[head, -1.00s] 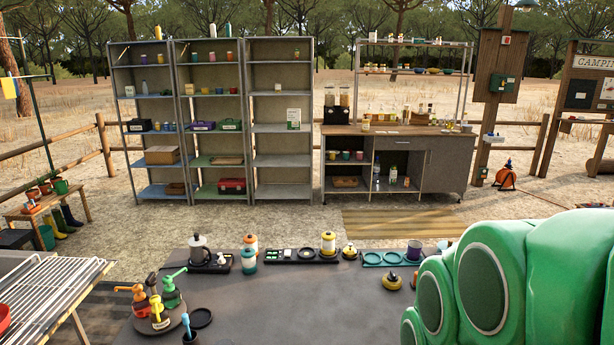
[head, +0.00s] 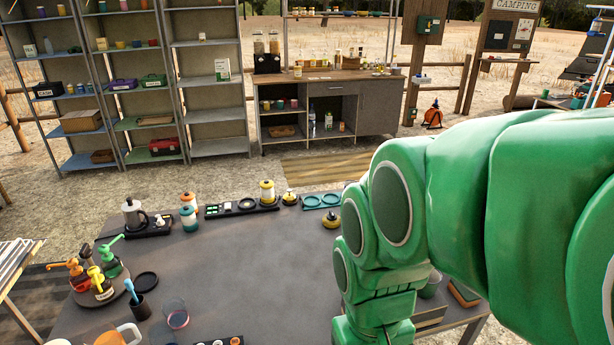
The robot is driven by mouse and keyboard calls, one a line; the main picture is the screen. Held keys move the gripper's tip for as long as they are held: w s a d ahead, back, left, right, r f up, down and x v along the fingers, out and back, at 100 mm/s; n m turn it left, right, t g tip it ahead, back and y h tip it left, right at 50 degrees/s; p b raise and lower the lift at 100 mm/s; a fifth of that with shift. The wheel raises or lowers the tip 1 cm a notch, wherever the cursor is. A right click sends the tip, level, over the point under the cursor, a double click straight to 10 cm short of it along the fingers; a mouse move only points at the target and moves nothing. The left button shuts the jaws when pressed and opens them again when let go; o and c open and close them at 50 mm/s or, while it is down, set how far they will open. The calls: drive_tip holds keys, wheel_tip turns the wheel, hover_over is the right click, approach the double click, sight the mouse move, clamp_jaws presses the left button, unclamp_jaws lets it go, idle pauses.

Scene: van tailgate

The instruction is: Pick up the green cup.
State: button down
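A dull green cup (head: 430,284) shows at the right part of the dark table, beside my green arm. My arm covers part of the table next to it, and the cup's left side is close to the arm's outline. My arm comes in from the right and bends down over the table; its end runs out of the bottom of the picture. My gripper's fingers are not visible, so its distance from the cup cannot be told.
The table (head: 250,265) holds a moka pot (head: 134,214), jars (head: 188,217), a round tray of pump bottles (head: 95,290), a clear glass (head: 175,315) and a black tray (head: 240,208). A sponge (head: 463,293) lies right of the cup. The table's middle is bare.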

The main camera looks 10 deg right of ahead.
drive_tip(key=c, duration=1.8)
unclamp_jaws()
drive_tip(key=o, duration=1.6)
